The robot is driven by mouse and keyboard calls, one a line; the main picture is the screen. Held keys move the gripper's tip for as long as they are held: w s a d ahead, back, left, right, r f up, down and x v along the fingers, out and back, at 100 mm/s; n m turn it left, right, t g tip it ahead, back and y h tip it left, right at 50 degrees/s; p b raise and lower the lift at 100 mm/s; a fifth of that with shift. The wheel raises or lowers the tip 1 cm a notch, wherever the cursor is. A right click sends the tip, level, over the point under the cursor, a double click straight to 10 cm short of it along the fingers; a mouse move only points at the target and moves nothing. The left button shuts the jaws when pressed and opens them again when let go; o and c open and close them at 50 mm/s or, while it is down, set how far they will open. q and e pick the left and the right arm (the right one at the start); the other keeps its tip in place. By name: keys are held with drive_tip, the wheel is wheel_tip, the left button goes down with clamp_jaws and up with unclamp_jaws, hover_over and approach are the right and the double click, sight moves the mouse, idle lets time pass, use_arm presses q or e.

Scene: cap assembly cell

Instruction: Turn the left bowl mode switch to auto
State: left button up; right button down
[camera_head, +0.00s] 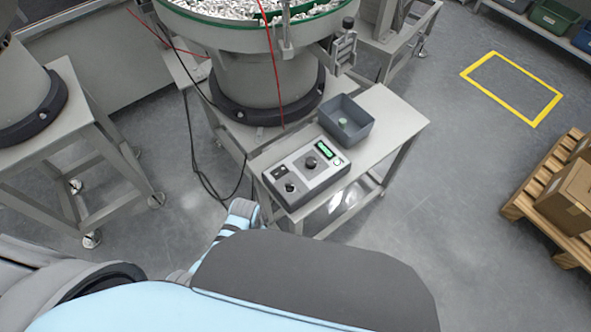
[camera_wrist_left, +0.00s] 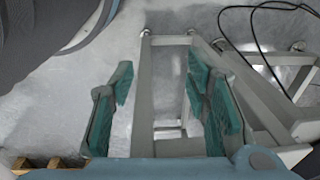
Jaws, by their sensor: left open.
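A grey control box (camera_head: 305,173) sits on the small metal table at the front of the bowl feeder in the head view. It has a large black knob (camera_head: 311,162), a smaller black switch knob (camera_head: 289,188), a dark rocker (camera_head: 280,170) and a lit green display (camera_head: 324,151). The switch's setting is too small to read. My left gripper (camera_wrist_left: 165,112) shows in the left wrist view with its teal-padded fingers apart and nothing between them, above the floor and metal stand legs. In the head view its fingers are hidden. My right gripper is in neither view.
Black cables hang at the table's left side. Another stand (camera_head: 75,120) is at left, a pallet with cartons (camera_head: 570,195) at right.

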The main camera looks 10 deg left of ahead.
sight(290, 185)
use_arm(q)
drive_tip(key=w+d+r+m+p, duration=0.1)
drive_tip(key=w+d+r+m, duration=0.3)
drive_tip(key=r, duration=0.5)
drive_tip(key=w+d+r+m+g+p, duration=0.1)
drive_tip(key=w+r+m, duration=0.1)
drive_tip(key=w+r, duration=0.45)
drive_tip(key=w+d+r+m+p, duration=0.1)
drive_tip(key=w+d+r+m, duration=0.2)
drive_tip(key=r, duration=0.7)
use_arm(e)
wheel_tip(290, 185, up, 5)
use_arm(q)
drive_tip(key=f+b, duration=0.2)
drive_tip(key=f, duration=0.2)
drive_tip(key=f+b, duration=0.2)
drive_tip(key=f, duration=0.3)
drive_tip(key=f+b, duration=0.2)
drive_tip(key=f, duration=0.3)
drive_tip(key=shift+s+a+f, duration=0.1)
drive_tip(key=shift+a, duration=0.2)
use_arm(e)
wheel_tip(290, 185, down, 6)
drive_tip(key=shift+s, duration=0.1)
use_arm(q)
clamp_jaws()
